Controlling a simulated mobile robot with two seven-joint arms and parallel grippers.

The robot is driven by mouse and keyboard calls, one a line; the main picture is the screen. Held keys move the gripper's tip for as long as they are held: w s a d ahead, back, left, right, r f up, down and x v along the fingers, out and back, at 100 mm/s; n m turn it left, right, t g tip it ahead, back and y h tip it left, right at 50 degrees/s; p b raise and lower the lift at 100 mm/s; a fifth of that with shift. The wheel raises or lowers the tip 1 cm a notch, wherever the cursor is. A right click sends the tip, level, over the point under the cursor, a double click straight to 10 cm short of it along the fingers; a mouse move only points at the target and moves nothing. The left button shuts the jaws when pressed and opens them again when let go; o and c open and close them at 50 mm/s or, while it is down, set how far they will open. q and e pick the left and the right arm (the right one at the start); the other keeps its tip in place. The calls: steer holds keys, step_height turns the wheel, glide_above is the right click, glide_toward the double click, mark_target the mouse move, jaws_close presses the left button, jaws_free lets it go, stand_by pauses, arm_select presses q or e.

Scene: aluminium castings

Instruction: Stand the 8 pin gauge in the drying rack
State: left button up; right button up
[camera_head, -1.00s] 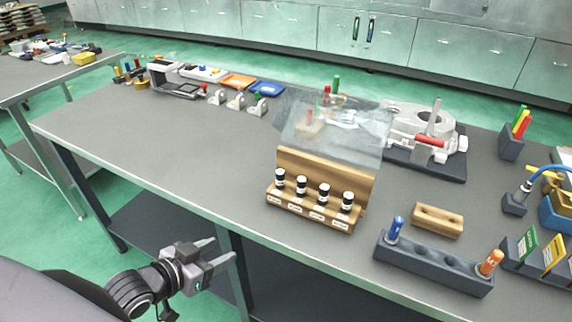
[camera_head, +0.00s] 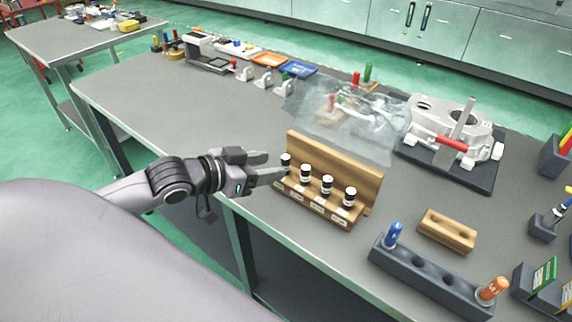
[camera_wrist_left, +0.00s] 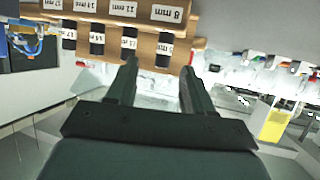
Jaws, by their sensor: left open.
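The 8 pin gauge is the leftmost black-and-white pin (camera_head: 286,161) in the wooden stand (camera_head: 338,168). In the left wrist view it (camera_wrist_left: 164,48) hangs upside down beside the "8 mm" label. Three similar gauges stand in a row to its right. My left gripper (camera_head: 275,166) is open and empty, its fingertips just left of the 8 gauge and apparently short of it. A dark grey holed rack (camera_head: 425,275) at the front right holds a blue pin and an orange pin, with empty holes between. I cannot tell for sure that this is the drying rack. My right gripper is out of view.
A small wooden block (camera_head: 447,231) with hollows lies behind the dark rack. A clear sheet (camera_head: 350,120) is behind the wooden stand. A casting on a dark plate (camera_head: 450,165) stands at the back right. The table's left part is clear.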

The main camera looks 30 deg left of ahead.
mark_target(282, 164)
arm_select(q)
steer(key=shift+a+x, duration=0.1)
steer(key=shift+x, duration=1.1)
steer(key=shift+a+x, duration=0.15)
steer(key=shift+x, duration=1.1)
steer(key=shift+f, duration=0.15)
jaws_close()
